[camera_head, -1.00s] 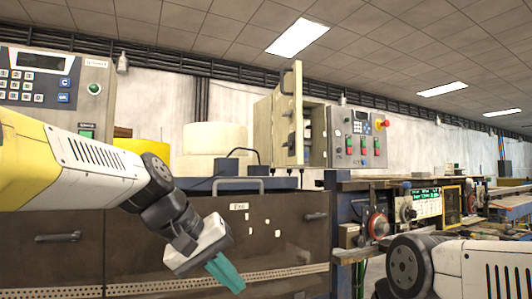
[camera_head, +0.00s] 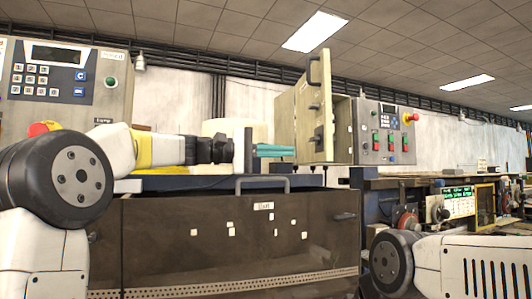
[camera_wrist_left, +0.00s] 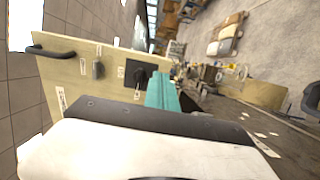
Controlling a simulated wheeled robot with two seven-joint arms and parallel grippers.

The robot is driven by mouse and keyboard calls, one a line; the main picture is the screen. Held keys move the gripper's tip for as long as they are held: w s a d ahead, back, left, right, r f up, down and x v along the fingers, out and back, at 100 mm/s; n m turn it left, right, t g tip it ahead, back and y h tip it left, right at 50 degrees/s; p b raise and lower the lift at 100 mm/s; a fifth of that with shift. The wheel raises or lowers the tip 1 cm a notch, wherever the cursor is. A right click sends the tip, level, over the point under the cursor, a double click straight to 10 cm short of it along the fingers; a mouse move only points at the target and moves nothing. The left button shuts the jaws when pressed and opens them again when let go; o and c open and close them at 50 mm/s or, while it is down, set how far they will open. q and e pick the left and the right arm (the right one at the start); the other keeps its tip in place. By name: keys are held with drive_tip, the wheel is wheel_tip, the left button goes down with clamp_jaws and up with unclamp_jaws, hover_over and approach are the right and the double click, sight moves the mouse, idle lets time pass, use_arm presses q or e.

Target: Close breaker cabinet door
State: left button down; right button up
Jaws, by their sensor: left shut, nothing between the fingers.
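The beige breaker cabinet door (camera_head: 320,110) stands open in the head view, swung out from the cabinet (camera_head: 343,128) toward me. Its outer face, with a handle (camera_head: 313,70) at the top, also shows in the left wrist view (camera_wrist_left: 85,75). My left gripper (camera_head: 292,150) is shut, with teal fingers pointing right just left of the door's lower part. No clear contact shows. In the wrist view the teal fingers (camera_wrist_left: 162,92) overlap the door's right edge near a black latch plate (camera_wrist_left: 140,74). My right gripper is out of view; only part of that arm shows at lower right.
A grey control panel (camera_head: 382,132) with buttons and a red knob adjoins the cabinet on the right. A brown machine front (camera_head: 200,262) with a top handle (camera_head: 262,180) lies below my left arm. A keypad panel (camera_head: 60,85) stands at left.

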sight(325, 152)
use_arm(q)
drive_tip(key=d, duration=0.8)
drive_tip(key=shift+w, duration=0.3)
drive_tip(key=shift+d, duration=0.15)
